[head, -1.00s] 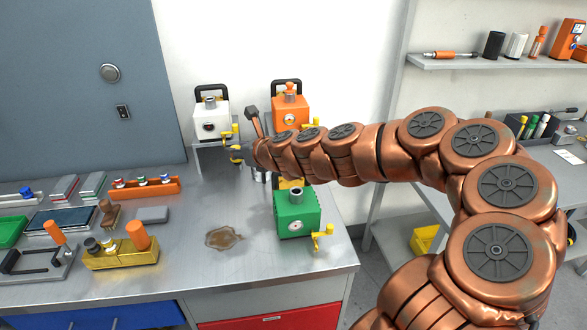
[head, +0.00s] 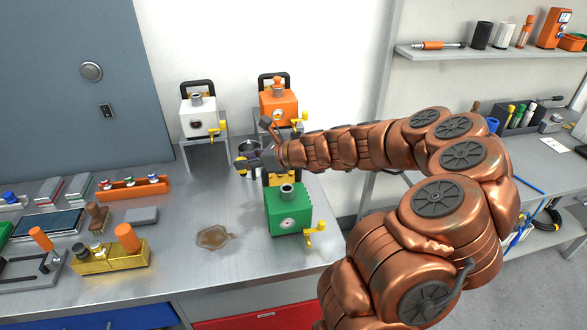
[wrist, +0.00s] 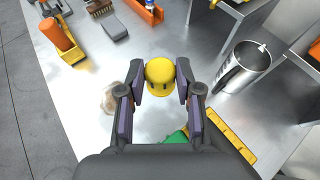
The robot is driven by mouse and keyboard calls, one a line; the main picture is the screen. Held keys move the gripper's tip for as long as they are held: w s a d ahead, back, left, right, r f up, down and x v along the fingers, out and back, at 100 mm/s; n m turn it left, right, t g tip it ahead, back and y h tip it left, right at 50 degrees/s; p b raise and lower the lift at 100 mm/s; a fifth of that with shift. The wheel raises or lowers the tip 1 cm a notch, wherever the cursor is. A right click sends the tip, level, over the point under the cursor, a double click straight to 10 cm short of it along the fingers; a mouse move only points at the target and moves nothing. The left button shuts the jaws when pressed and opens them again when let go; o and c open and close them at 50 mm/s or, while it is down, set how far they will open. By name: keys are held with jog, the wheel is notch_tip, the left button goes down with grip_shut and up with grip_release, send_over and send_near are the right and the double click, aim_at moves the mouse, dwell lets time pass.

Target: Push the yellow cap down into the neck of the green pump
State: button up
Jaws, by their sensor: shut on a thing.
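The yellow cap (wrist: 160,73) is held between the fingertips of my gripper (wrist: 160,82) in the wrist view. In the wrist view only a bit of the green pump (wrist: 178,137) shows; my gripper hides the rest.
A white pump (head: 198,120) and an orange pump (head: 280,103) stand behind. A metal cup (wrist: 243,65) is right of my gripper in the wrist view. A gold block (head: 108,257) with an orange cylinder stands front left. A brown puddle (head: 215,237) lies left of the green pump.

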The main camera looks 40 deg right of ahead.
jog(key=s+d+n+g+y, duration=0.1)
jog(key=s+d, duration=0.1)
jog(key=s, duration=0.1)
jog(key=s+d+n+g+y, duration=0.1)
jog(key=s+d, duration=0.2)
jog(key=s+d+n+g+y, duration=0.1)
jog(key=s+d+n, duration=0.1)
jog(key=s+d, duration=0.1)
jog(key=shift+s+d+f+y+b, duration=0.1)
jog(key=shift+d+f+y+b, duration=0.2)
jog(key=shift+y+b, duration=0.1)
jog(key=shift+s+f, duration=0.1)
jog(key=shift+f, duration=0.4)
jog(key=shift+f+b, duration=0.6)
jog(key=shift+f, duration=0.25)
jog(key=o, duration=1)
jog(key=v, duration=1.2)
